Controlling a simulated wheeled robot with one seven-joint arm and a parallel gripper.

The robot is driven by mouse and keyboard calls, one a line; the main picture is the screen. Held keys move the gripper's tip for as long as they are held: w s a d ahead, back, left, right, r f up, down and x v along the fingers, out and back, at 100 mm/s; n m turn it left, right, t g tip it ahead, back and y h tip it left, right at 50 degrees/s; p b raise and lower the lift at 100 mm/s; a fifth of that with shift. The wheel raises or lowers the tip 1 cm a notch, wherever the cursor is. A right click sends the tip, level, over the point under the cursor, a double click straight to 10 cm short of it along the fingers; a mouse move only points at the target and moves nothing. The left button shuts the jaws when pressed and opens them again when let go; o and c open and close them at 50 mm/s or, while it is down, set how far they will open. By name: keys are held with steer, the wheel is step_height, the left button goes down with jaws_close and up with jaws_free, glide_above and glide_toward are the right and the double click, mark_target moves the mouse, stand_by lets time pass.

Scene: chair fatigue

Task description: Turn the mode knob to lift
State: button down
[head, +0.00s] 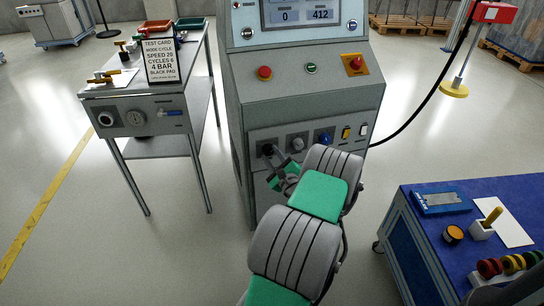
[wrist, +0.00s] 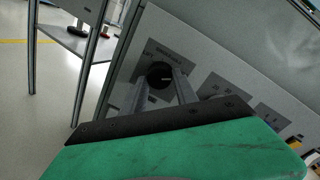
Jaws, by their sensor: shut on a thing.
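My gripper (head: 272,154) reaches this panel from the front right. In the wrist view the black knob (wrist: 159,75) sits between the two fingers of my gripper (wrist: 164,82), which are shut on it. Its pointer setting cannot be made out. A grey knob (head: 297,143) and a blue knob (head: 325,138) are to its right.
A yellow switch (head: 346,132) and a white switch (head: 362,129) end the row. Above are red buttons (head: 264,72) and a display (head: 305,12). A cart with a test card (head: 159,60) reading "MODE CYCLE" stands left. A blue-topped bench (head: 420,240) stands at right.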

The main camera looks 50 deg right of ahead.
steer(key=shift+n, duration=0.4)
steer(key=n, duration=0.2)
steer(key=shift+n, duration=0.4)
steer(key=n+b, duration=0.1)
steer(key=n, duration=0.2)
steer(key=shift+r+n+g, duration=0.1)
steer(key=shift+n+g, duration=0.2)
steer(key=shift+g, duration=0.1)
steer(key=n+b, duration=0.1)
steer(key=n, duration=0.2)
steer(key=shift+g, duration=0.3)
steer(key=n+b, duration=0.2)
steer(key=n, duration=0.1)
steer(key=shift+a+h, duration=0.15)
steer(key=shift+h, duration=0.15)
steer(key=n+g+b, duration=0.1)
steer(key=n+b, duration=0.4)
steer(key=n, duration=0.1)
steer(key=shift+w+h, duration=0.1)
steer(key=shift+h, duration=0.3)
steer(key=shift+a+n+b, duration=0.1)
steer(key=shift+n+b, duration=1.2)
steer(key=shift+n, duration=0.1)
steer(key=shift+r, duration=0.1)
